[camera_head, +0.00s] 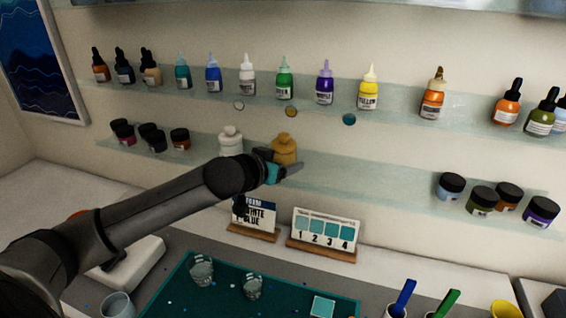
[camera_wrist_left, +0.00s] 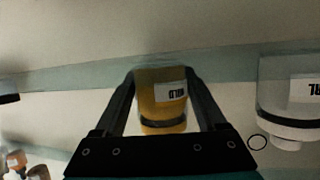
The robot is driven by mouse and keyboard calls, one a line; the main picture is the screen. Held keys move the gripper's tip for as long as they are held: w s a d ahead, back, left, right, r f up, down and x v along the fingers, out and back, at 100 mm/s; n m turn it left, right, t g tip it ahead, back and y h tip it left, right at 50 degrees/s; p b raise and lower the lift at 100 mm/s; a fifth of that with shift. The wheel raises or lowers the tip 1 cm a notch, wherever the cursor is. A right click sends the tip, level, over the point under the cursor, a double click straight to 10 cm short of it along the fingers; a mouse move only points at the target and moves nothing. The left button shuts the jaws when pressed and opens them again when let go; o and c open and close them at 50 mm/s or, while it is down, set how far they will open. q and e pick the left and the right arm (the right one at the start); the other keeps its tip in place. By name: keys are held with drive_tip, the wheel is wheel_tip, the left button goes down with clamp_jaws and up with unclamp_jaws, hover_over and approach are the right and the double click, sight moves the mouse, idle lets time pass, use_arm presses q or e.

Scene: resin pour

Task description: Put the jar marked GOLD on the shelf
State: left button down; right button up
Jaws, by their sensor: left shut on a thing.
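The gold jar (camera_head: 285,147) is upright at the lower glass shelf (camera_head: 370,180), just right of a white jar (camera_head: 230,139). My left gripper (camera_head: 282,168) is shut on the gold jar. In the left wrist view the jar (camera_wrist_left: 160,112) sits between both fingers (camera_wrist_left: 162,108), with its white label upside down and partly readable as GOLD. The white jar (camera_wrist_left: 288,100) is beside it there, apart from the fingers. I cannot tell whether the gold jar's base touches the shelf. My right gripper is not in view.
A gold disc (camera_head: 291,111) is on the upper shelf edge above the jar, between a white disc (camera_head: 239,105) and a teal disc (camera_head: 349,119). Dropper bottles line the upper shelf. Dark-lidded jars (camera_head: 481,199) stand right; the lower shelf between is clear. Cards (camera_head: 325,230) stand below.

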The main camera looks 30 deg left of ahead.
use_arm(q)
unclamp_jaws()
drive_tip(key=shift+f, duration=0.1)
drive_tip(key=shift+r, duration=0.2)
drive_tip(key=p+v, duration=0.1)
drive_tip(key=v, duration=1.1)
drive_tip(key=shift+d, duration=0.1)
idle(0.4)
